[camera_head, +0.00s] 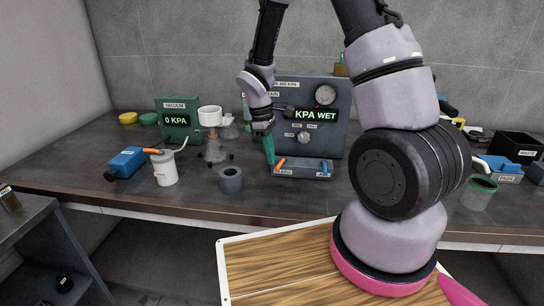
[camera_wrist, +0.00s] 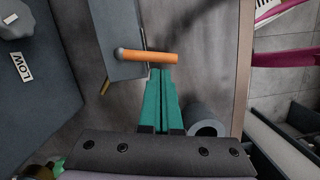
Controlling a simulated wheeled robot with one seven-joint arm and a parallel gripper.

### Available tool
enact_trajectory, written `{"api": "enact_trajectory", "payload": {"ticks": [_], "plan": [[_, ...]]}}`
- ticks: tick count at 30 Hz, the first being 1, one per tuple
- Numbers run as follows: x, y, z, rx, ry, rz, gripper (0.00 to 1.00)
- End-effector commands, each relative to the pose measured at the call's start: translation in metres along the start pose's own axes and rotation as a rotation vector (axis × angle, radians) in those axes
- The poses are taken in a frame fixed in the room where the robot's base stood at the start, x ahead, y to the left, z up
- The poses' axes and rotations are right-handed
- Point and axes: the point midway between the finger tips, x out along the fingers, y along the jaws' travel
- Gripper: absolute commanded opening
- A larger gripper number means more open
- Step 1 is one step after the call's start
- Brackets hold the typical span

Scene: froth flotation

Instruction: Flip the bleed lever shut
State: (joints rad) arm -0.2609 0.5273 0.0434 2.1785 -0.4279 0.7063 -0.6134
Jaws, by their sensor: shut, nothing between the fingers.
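The bleed lever is a short orange handle (camera_head: 280,163) at the left end of a low grey valve block (camera_head: 303,170). The label below it is partly readable as "EED". In the wrist view the orange lever (camera_wrist: 152,56) extends from a pivot on the block (camera_wrist: 115,30) out past the block's edge. My gripper (camera_head: 270,161) has teal fingers, closed together and empty, pointing down beside the lever. In the wrist view the fingertips (camera_wrist: 161,72) are right by the lever's side; I cannot tell whether they touch it.
A blue lever (camera_head: 324,167) sits at the block's right end. A grey panel (camera_head: 335,125) reading "KPA WET" stands behind. A grey hollow cylinder (camera_head: 230,181) stands left of the block, close to my fingers in the wrist view. A white cup (camera_head: 165,169) is further left.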

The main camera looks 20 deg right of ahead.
Motion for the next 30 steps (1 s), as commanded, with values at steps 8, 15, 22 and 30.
{"api": "enact_trajectory", "payload": {"ticks": [8, 15, 22, 30], "plan": [[0.003, 0.0, 0.004, 0.0, 0.0, 0.0, 0.0], [0.004, -0.002, 0.01, -0.092, 0.0, 0.018, 0.0], [0.006, -0.004, 0.018, -0.263, 0.0, 0.052, 0.0], [0.006, -0.004, 0.018, -0.26, 0.0, 0.051, 0.0]]}}
